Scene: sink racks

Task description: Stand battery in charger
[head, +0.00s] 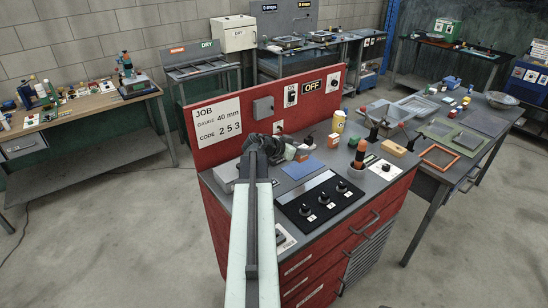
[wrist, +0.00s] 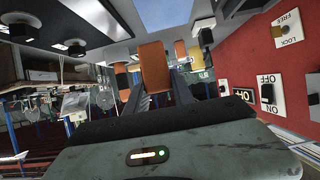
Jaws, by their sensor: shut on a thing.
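My gripper (wrist: 156,88) is shut on an orange block, which I take to be the battery (wrist: 154,67); it stands out between the two dark fingers in the wrist view. In the head view my gripper (head: 300,150) is over the red workbench (head: 240,204), near a blue mat (head: 303,167); the held block is small and partly hidden there. I cannot tell for certain which thing is the charger. A black panel with several knobs (head: 320,201) lies in front of the gripper. A grey holder with an orange-topped thing (head: 357,158) stands to the right.
On the bench's right are a yellow can (head: 339,121), an orange-white box (head: 333,141), a tan block (head: 394,148) and a green-topped item (head: 353,141). The red back panel (head: 203,139) rises behind my arm. A grey table (head: 480,128) with trays adjoins at the right.

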